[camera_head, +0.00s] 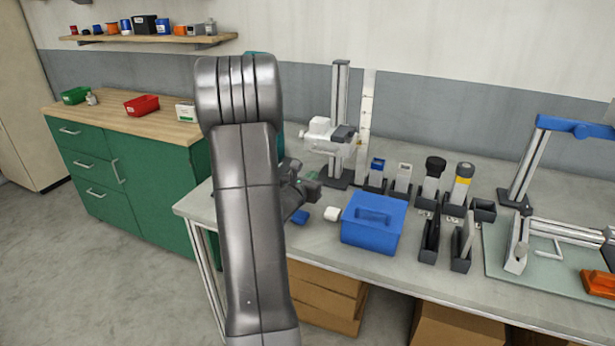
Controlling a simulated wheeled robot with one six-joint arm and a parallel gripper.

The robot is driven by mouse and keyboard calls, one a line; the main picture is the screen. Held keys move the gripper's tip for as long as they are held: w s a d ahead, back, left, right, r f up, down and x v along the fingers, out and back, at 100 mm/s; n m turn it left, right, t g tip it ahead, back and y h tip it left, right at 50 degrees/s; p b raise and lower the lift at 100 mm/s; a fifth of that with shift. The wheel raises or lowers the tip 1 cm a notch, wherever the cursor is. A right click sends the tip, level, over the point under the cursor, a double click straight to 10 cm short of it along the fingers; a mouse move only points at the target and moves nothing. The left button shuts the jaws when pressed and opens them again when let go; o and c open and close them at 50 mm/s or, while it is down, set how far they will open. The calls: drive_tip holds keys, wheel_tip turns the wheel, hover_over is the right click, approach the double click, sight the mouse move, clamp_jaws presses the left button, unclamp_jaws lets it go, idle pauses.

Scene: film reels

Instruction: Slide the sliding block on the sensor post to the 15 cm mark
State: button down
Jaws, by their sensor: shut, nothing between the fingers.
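The sensor post (341,88) is an upright grey metal column on a dark base, at the back of the grey bench. The sliding block (324,134) is white with a dark part on its right side, and sits around the middle of the post. A pale upright scale strip (366,112) stands just right of the post; its marks are too small to read. My gripper (308,187) is shut and empty, below and left of the block and apart from it. My arm hides part of the gripper and of the bench's left end.
A blue box (374,232), a small white piece (332,213) and a row of dark holders with tools (434,182) stand right of my gripper. A blue-topped frame (575,127) is at far right. A green cabinet (130,180) stands left.

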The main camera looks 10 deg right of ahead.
drive_tip(key=shift+w+d+r+p, duration=0.6)
drive_tip(key=shift+w+r+p, duration=0.25)
drive_tip(key=shift+w+p, duration=0.05)
drive_tip(key=shift+w+d+r+p, duration=0.55)
drive_tip(key=shift+w+r+p, duration=0.25)
drive_tip(key=shift+w+p, duration=0.05)
wheel_tip(320, 180, up, 11)
hover_over(318, 142)
drive_tip(key=s+a, duration=0.2)
drive_tip(key=s, duration=0.4)
drive_tip(key=shift+w+d+f+b, duration=0.15)
drive_tip(key=shift+w+f+b, duration=0.05)
drive_tip(key=shift+b, duration=0.1)
drive_tip(key=f+b, duration=0.1)
drive_tip(key=b, duration=0.1)
drive_tip(key=f+b, duration=0.4)
drive_tip(key=shift+w+d, duration=0.25)
drive_tip(key=shift+w, duration=0.05)
drive_tip(key=v, duration=1)
drive_tip(key=shift+r+b, duration=0.35)
drive_tip(key=shift+b, duration=0.1)
